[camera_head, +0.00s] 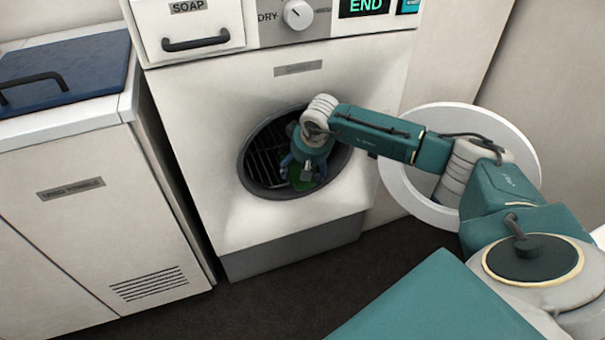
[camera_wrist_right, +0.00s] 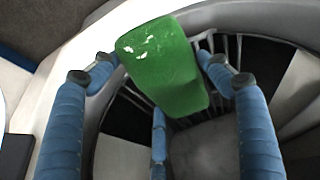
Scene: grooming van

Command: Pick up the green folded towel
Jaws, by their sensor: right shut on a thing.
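The green folded towel (camera_wrist_right: 165,65) is between the blue fingers of my right gripper (camera_wrist_right: 158,75) in the right wrist view. The gripper is shut on it. In the head view, my right gripper (camera_head: 304,168) is inside the round opening of the dryer (camera_head: 300,90), and a bit of green towel (camera_head: 303,181) shows below and between its fingers. The left gripper is not in view.
The round dryer door (camera_head: 392,185) stands open at the right, behind my right arm. A white cabinet (camera_head: 90,230) with a blue lid (camera_head: 80,68) stands at left. Dark floor lies below.

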